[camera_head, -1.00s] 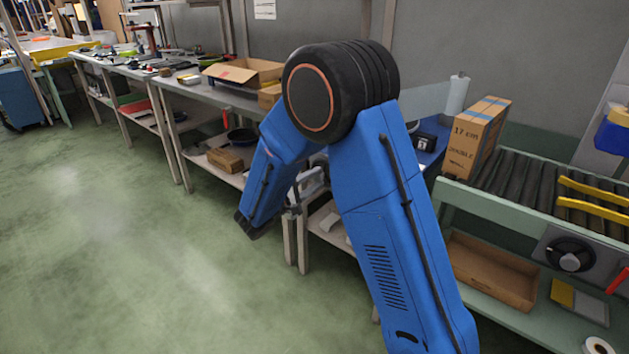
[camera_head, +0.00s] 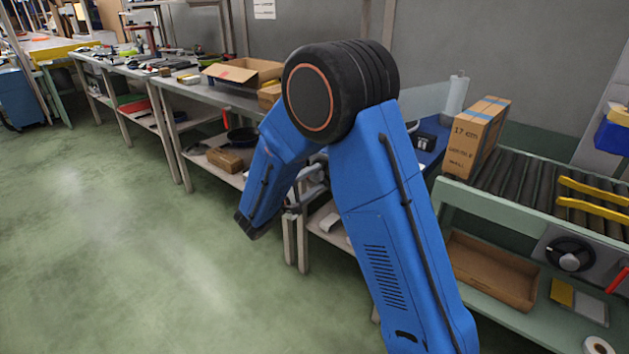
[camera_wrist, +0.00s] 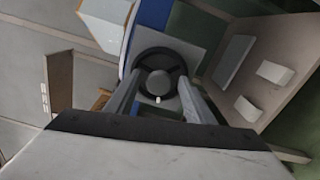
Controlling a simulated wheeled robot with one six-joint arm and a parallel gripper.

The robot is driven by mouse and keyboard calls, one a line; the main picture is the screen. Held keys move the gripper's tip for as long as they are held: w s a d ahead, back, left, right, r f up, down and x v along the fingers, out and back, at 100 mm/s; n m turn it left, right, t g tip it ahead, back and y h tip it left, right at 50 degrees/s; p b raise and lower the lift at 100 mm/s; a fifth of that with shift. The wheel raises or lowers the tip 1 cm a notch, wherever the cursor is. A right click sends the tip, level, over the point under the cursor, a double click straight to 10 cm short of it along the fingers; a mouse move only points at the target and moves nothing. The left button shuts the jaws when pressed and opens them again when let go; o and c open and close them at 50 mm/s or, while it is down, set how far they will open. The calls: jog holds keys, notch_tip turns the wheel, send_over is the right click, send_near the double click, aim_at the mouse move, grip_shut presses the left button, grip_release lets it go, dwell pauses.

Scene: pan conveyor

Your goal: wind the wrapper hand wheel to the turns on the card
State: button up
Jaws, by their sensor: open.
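In the wrist view a dark round hand wheel (camera_wrist: 145,57) with a grey hub (camera_wrist: 159,83) is mounted on a grey plate. My gripper (camera_wrist: 159,92) is open, with its two fingers spread left and right in front of the lower part of the wheel. Nothing shows clamped between them, and I cannot tell whether they touch the wheel. In the head view my gripper (camera_head: 311,185) is partly hidden by my blue arm, at the front of the blue-topped bench (camera_head: 433,157). The wheel is hidden there. No readable turns card shows.
A roller conveyor (camera_head: 537,184) carries a cardboard box (camera_head: 474,138) marked 17 cm. A dark knob (camera_head: 570,255) sits on the conveyor's front. A shelf with white blocks (camera_wrist: 274,72) lies right of the wheel in the wrist view. The green floor at left is clear.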

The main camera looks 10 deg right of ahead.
jog(key=shift+a, duration=0.15)
jog(key=v, duration=1.7)
jog(key=shift+s, duration=0.1)
jog(key=shift+o, duration=0.2)
jog(key=w+d+n, duration=0.3)
jog(key=d+n, duration=0.1)
jog(key=n, duration=0.1)
jog(key=w+d+n, duration=0.3)
jog(key=d+n, duration=0.1)
jog(key=n, duration=0.1)
jog(key=w+d+n, duration=0.4)
jog(key=d+n, duration=0.1)
jog(key=shift+d+r+n, duration=0.1)
jog(key=shift+r+n, duration=0.15)
jog(key=shift+n, duration=0.15)
